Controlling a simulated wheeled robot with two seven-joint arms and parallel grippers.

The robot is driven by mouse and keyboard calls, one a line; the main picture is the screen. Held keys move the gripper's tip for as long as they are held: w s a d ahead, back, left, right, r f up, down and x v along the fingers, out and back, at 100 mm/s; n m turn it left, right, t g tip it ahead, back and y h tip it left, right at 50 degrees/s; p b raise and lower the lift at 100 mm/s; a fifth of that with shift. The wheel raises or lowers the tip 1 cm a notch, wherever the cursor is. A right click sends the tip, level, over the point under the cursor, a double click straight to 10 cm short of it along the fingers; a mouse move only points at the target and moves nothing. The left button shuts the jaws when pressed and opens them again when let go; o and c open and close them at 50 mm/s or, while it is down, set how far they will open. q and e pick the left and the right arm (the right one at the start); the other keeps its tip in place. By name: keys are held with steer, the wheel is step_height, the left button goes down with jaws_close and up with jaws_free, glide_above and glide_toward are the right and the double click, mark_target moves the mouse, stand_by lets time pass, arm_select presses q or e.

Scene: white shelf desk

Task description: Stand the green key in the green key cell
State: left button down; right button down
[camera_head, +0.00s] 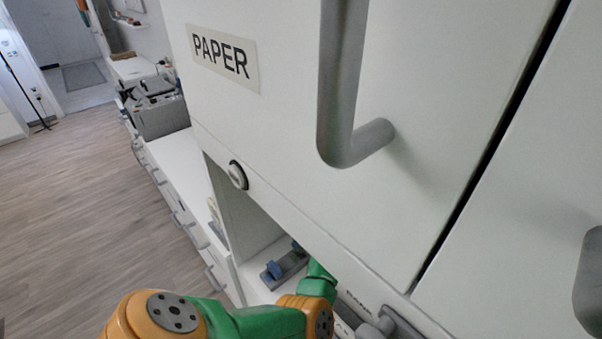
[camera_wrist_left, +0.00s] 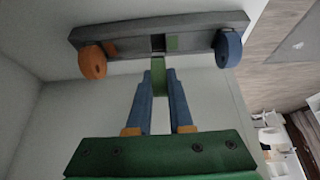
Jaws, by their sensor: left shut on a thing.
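My left gripper (camera_wrist_left: 160,92) has two blue fingers shut on the green key (camera_wrist_left: 158,75), whose narrow green end shows between the fingertips. The key points at the middle of the grey key rack (camera_wrist_left: 200,27) and is very close to it; I cannot tell whether they touch. In the head view the rack (camera_head: 291,264) is partly hidden inside the open compartment. My right gripper is not visible.
The compartment's pale walls (camera_wrist_left: 200,90) surround the gripper. Above the opening in the head view are a PAPER-labelled white front (camera_head: 260,110), its grey handle (camera_head: 342,90) and a round knob (camera_head: 238,175). Open floor (camera_head: 110,210) is at left.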

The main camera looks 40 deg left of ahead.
arm_select(q)
steer(key=shift+f+b, duration=1.25)
steer(key=shift+f, duration=0.45)
steer(key=c, duration=0.7)
jaws_free()
steer(key=shift+c, duration=0.2)
steer(key=v, duration=0.7)
